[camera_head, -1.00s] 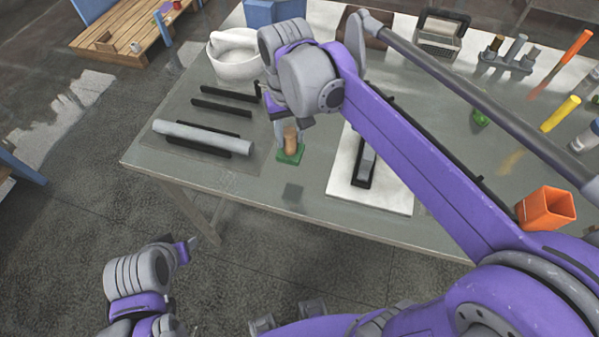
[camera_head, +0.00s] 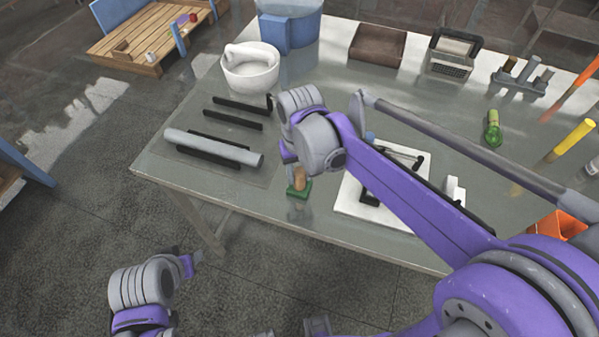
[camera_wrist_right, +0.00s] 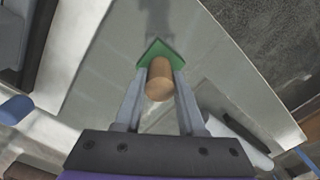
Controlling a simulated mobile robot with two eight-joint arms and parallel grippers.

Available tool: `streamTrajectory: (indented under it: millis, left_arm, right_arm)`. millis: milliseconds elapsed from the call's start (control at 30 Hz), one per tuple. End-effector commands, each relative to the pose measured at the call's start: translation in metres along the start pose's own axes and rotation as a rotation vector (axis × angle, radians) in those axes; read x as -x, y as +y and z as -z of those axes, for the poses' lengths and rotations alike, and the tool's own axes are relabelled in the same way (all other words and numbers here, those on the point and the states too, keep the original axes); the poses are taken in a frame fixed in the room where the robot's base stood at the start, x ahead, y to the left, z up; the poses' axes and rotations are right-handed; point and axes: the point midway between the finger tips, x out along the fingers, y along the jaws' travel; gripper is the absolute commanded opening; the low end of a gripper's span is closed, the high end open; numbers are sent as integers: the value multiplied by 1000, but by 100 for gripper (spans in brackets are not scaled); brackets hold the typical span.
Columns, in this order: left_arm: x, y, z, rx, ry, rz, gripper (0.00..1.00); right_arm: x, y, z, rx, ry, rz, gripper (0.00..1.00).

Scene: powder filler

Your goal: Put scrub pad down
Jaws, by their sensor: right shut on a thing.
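The scrub pad (camera_head: 299,190) is a green pad with a round wooden handle, over the near part of the grey table. My right gripper (camera_head: 298,172) is shut on its handle from above. In the right wrist view the wooden handle (camera_wrist_right: 160,80) sits between the two fingers, with the green pad (camera_wrist_right: 158,50) beyond their tips. A dark reflection or shadow shows just below the pad; I cannot tell whether the pad touches the table. My left gripper (camera_head: 193,263) hangs in front of the table, apart from everything, and its jaws are too small to read.
A grey roller (camera_head: 213,147) lies on black rails to the left. A white board (camera_head: 358,205) with black parts is close on the right. A white mortar (camera_head: 249,69), a blue container (camera_head: 290,28) and a green bottle (camera_head: 492,130) stand farther off. Bare table surrounds the pad.

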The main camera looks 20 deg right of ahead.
Motion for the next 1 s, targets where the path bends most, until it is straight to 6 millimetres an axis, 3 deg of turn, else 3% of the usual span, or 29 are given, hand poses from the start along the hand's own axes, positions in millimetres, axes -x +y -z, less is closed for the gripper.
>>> streamTrajectory:
  millis: [100,133,267,667,1000]
  left_arm:
    - [-3,0,-3,0,-3,0,50]
    - [-2,0,-3,0,-2,0,50]
    - [-2,0,-2,0,-2,0,50]
    - [1,0,1,0,1,0,50]
    - [6,0,7,0,7,0,50]
  right_arm:
    - [-5,0,0,0,-1,0,0]
    - [-4,0,0,0,-1,0,44]
    - [-3,0,0,0,0,0,68]
    - [5,0,0,0,1,0,69]
    - [72,0,0,1,1,0,69]
